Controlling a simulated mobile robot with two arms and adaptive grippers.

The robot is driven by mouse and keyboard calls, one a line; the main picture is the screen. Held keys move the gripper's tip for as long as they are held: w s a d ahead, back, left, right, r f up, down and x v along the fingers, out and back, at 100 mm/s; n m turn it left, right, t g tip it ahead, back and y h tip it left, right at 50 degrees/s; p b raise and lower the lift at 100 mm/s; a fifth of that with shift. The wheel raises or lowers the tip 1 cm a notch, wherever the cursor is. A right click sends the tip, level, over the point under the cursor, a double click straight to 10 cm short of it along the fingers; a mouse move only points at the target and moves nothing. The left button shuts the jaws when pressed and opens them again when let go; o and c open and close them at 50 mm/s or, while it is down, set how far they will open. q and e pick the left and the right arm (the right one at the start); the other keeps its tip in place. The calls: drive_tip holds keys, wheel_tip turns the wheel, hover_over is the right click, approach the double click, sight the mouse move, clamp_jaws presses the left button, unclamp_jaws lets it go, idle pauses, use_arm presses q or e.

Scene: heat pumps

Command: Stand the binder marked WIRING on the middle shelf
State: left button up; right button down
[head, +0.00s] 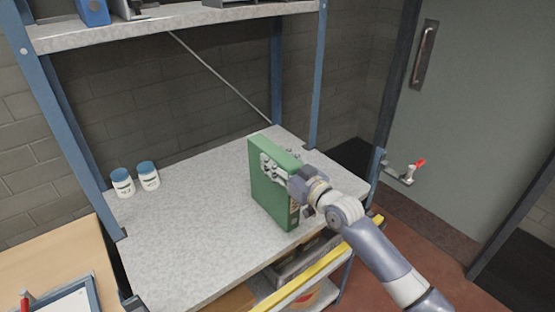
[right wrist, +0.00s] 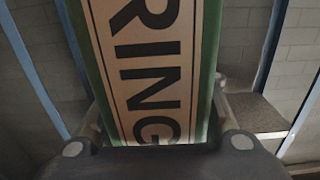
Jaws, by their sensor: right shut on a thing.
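The green binder (head: 272,184) stands upright on or just above the middle shelf (head: 190,220), near its right end; I cannot tell whether its bottom touches. My right gripper (head: 283,172) is shut on the binder, reaching in from the right. In the right wrist view the binder's spine label (right wrist: 152,70) shows the letters "RING", and the fingers (right wrist: 158,125) sit on both sides of the spine. My left gripper is not in view.
Blue posts (head: 75,130) frame the rack, and an upper shelf (head: 180,24) hangs above. A lower shelf with a yellow edge (head: 310,275) lies below. The shelf's middle is clear.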

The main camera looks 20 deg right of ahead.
drive_tip(key=shift+r, duration=0.1)
drive_tip(key=c, duration=1)
unclamp_jaws()
drive_tip(key=shift+f, duration=0.2)
drive_tip(key=shift+o, duration=0.2)
drive_tip(key=shift+r, duration=0.2)
drive_tip(key=b+v, duration=0.2)
drive_tip(key=v, duration=1)
